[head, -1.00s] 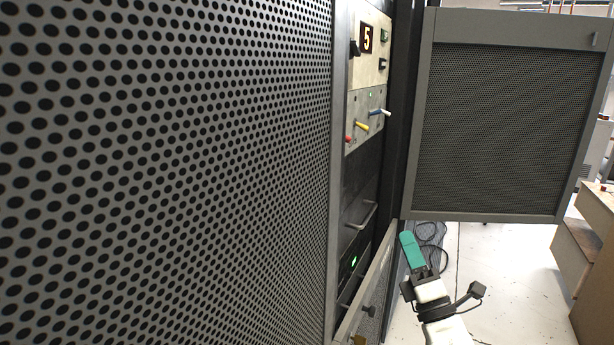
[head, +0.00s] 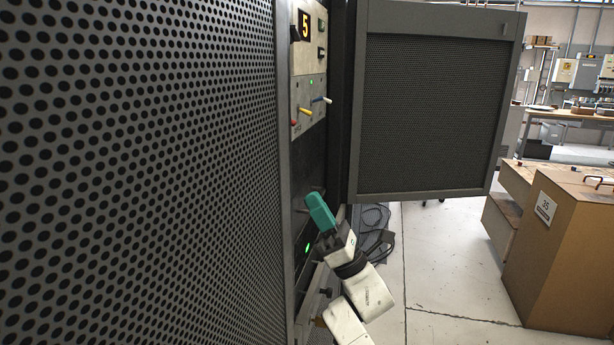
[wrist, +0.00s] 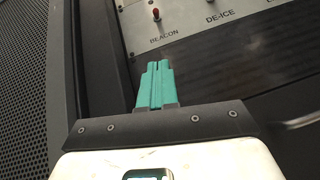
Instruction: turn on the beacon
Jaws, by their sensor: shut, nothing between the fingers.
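The beacon switch (wrist: 155,13) is a red-tipped toggle above the label BEACON, at the top of the wrist view. In the head view its red tip (head: 293,122) is the lowest left of three coloured levers on the pale rack panel (head: 310,95). I cannot tell its setting. My gripper (wrist: 157,68) has teal fingers pressed together with nothing between them. It points at the dark strip just below the BEACON label, apart from the switch. In the head view my gripper (head: 313,200) is below the levers, in front of the rack.
A yellow lever (head: 305,111) and a white-tipped lever (head: 321,100) sit right of the red one. A green lamp (head: 310,82) glows above them. An open mesh door (head: 430,115) stands right of the rack, a perforated panel (head: 130,170) left. Cables (head: 375,225) lie on the floor.

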